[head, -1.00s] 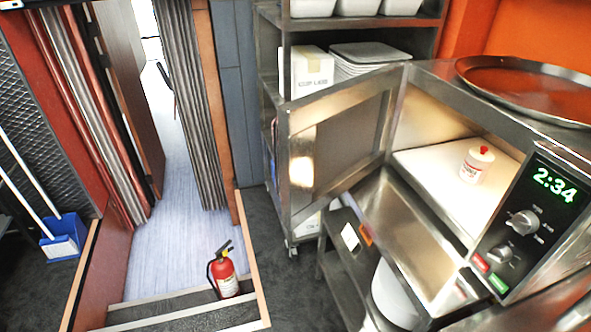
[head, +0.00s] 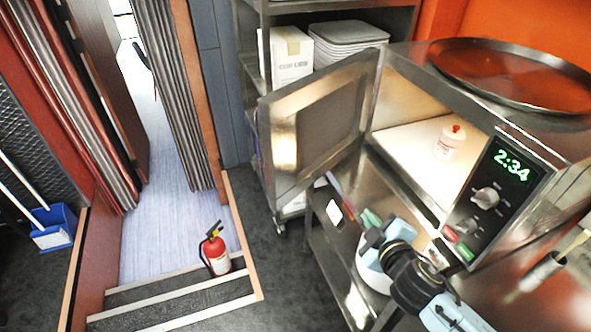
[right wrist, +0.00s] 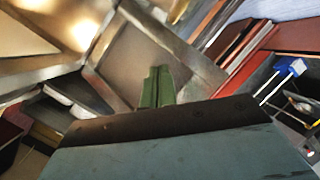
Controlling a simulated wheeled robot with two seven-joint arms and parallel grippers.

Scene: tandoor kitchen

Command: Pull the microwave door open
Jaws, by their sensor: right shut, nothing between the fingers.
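The microwave (head: 400,57) stands at the right with its metal-framed door (head: 318,120) swung wide open, the lit inside showing. A small white bottle with a red cap (head: 449,143) stands inside. My right gripper (head: 369,222) is below and in front of the opening, apart from the door in the head view. Its green fingers (right wrist: 157,88) are shut together and empty. In the right wrist view the door's framed panel (right wrist: 140,58) shows beyond the fingertips. My left gripper is not in view.
A round metal tray (head: 510,75) lies on the microwave. A shelf rack with a box (head: 287,55) and stacked white trays (head: 348,38) stands behind the door. A red fire extinguisher (head: 216,250) stands on the steps at left. Dark floor between is clear.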

